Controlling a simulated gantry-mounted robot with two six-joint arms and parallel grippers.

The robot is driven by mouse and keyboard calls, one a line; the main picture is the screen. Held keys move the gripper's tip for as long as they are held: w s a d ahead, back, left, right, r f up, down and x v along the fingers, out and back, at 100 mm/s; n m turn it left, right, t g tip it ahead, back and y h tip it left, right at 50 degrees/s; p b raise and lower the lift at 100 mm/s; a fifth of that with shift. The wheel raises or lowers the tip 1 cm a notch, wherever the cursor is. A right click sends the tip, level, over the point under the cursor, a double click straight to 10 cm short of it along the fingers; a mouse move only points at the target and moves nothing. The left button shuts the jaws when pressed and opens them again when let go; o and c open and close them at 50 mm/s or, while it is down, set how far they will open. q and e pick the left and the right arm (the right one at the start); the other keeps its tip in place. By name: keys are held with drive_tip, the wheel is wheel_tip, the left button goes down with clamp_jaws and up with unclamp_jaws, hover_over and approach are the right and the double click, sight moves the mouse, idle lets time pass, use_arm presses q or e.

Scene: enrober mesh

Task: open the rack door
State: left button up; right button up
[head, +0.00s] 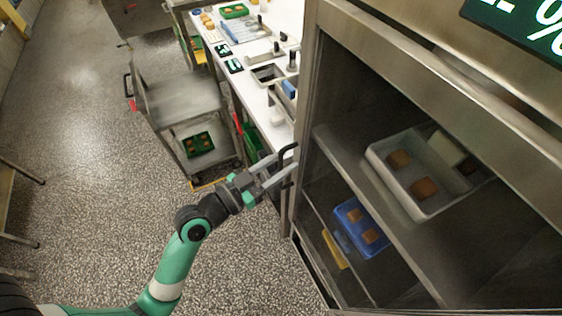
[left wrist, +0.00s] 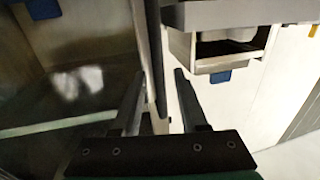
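The steel rack (head: 312,100) stands at the right of the head view, its shelves visible inside a metal frame. I cannot tell whether a clear door panel covers the front. A dark upright bar handle (head: 287,158) sits at the frame's left edge. It also shows in the left wrist view as a black bar (left wrist: 156,60). My left gripper (head: 274,172) is at this handle, fingers apart. In the left wrist view the bar lies between the two fingers (left wrist: 160,75), with a gap on the right; contact on the left is unclear. My right gripper is not in view.
Inside the rack are a grey tray (head: 385,182) with brown pieces and a blue tray (head: 343,226) below. A white counter (head: 262,105) with tools adjoins on the left. A steel cart (head: 180,95) stands further left. The speckled floor (head: 90,190) is clear.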

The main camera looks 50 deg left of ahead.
use_arm(q)
clamp_jaws()
idle(1.2)
